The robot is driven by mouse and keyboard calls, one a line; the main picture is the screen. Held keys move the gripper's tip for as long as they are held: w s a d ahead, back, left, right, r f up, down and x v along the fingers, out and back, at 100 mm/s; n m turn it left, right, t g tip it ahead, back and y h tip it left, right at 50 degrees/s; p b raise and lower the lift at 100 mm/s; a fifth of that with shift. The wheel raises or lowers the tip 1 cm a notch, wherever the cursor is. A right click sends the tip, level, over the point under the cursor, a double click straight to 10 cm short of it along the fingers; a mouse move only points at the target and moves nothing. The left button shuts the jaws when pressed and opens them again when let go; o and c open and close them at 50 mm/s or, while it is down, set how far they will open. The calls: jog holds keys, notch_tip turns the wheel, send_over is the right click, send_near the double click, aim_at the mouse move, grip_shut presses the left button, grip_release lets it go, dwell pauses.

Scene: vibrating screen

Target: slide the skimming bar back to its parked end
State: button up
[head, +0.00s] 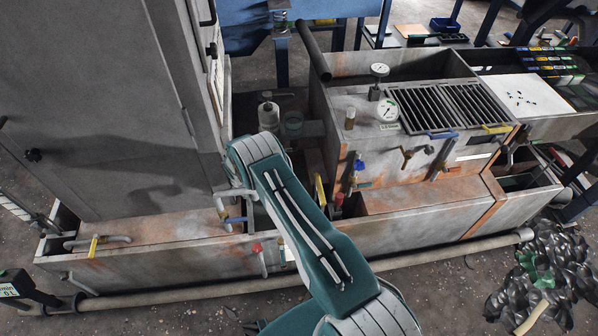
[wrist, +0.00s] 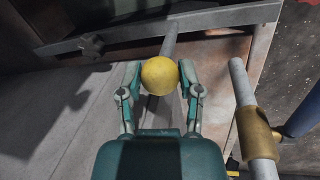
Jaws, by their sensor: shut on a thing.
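In the wrist view a yellow ball knob (wrist: 160,76) sits on the near end of a tapered grey rod (wrist: 171,40). My gripper (wrist: 159,74) is shut on this knob, one finger on each side. The rod runs away from the knob towards a long grey bar (wrist: 150,30) that crosses the top of the picture. A dark clamp knob (wrist: 92,44) is on that bar, to the left. I cannot tell for sure which of these parts is the skimming bar. In the head view my arm is in front, and I cannot make out the gripper or yellow knob.
A pale pipe with a brass sleeve (wrist: 258,131) stands close to the right of my gripper. In the head view a tall grey cabinet (head: 100,110) is at left and a tank with slotted grates (head: 435,105) at right. A long pipe (head: 430,259) runs along the floor.

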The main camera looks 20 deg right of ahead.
jog(key=o, duration=1.1)
jog(key=shift+r, duration=0.1)
jog(key=shift+s+a+r, duration=0.1)
jog(key=shift+s+r, duration=0.05)
jog(key=shift+r, duration=0.8)
jog(key=shift+s+a+r, duration=0.1)
jog(key=shift+s+r, duration=0.1)
jog(key=shift+r, duration=0.75)
jog(key=shift+s+a+r, duration=0.1)
jog(key=shift+s+r, duration=0.05)
jog(key=shift+r, duration=0.8)
